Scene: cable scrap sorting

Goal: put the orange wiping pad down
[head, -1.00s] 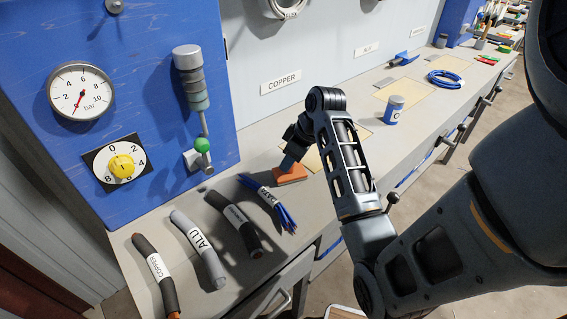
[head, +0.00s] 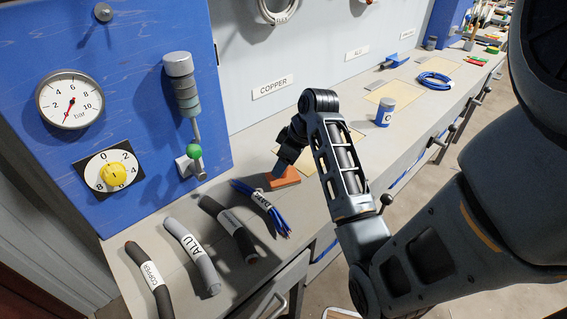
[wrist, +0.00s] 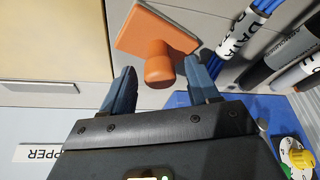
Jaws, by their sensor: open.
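The orange wiping pad (head: 284,178) lies on the grey bench top, near the blue cable bundle. In the wrist view it shows as a flat orange plate (wrist: 143,33) with a round orange knob (wrist: 160,64) standing toward me. My gripper (wrist: 160,80) is open, with one blue finger on each side of the knob. Gaps show between the knob and both fingers. In the head view my gripper (head: 282,164) is just above the pad and hides part of it.
A blue-and-white can (head: 385,112) stands right. A blue gauge panel (head: 140,60) rises behind left.

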